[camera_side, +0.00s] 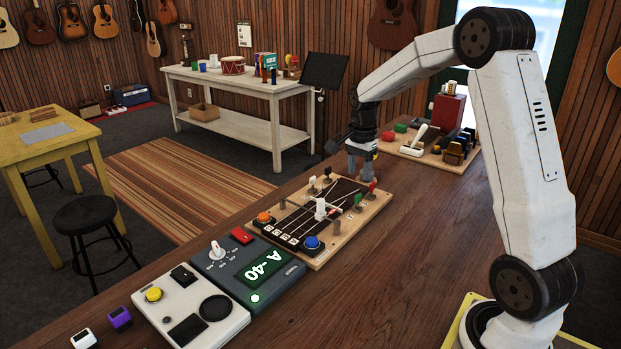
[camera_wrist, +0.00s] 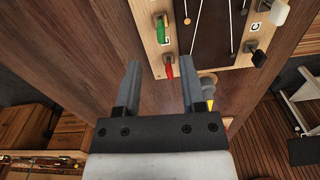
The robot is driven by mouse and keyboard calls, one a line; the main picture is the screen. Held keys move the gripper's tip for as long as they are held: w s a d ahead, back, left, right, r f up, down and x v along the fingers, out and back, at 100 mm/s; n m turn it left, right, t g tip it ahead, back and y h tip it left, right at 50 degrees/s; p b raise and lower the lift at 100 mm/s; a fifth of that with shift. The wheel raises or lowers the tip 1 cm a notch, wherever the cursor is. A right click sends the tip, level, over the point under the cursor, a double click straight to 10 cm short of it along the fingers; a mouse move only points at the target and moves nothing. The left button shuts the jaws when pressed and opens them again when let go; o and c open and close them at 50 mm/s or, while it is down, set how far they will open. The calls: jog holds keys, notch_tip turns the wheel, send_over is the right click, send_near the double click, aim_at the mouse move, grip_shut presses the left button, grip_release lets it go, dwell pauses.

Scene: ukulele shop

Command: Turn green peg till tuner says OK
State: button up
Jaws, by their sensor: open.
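The green peg (camera_side: 357,199) stands on the right edge of the wooden string board (camera_side: 322,262), beside the red peg (camera_side: 372,187). In the wrist view the green peg (camera_wrist: 162,28) is at the top, beyond the fingertips. My gripper (camera_side: 360,174) is over the far end of the board, fingers pointing down. In the wrist view my gripper (camera_wrist: 160,66) is open and empty; the red peg (camera_wrist: 169,68) appears between its fingertips, close to the right one. I cannot tell the height gap. The tuner (camera_side: 264,268) reads "A -40" in pale figures on dark green.
White (camera_side: 313,183) and black (camera_side: 327,172) pegs stand on the board's far left side. A white lever (camera_side: 320,208) rises mid-board. Orange (camera_side: 263,217) and blue (camera_side: 311,243) buttons are at its near end. A tool tray (camera_side: 432,160) lies behind. Bare bench lies to the right.

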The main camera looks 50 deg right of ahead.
aim_at(359, 194)
jog(key=shift+d+m, duration=0.3)
jog(key=shift+d, duration=0.15)
jog(key=shift+f, duration=3.85)
jog(key=shift+c, duration=0.2)
grip_shut()
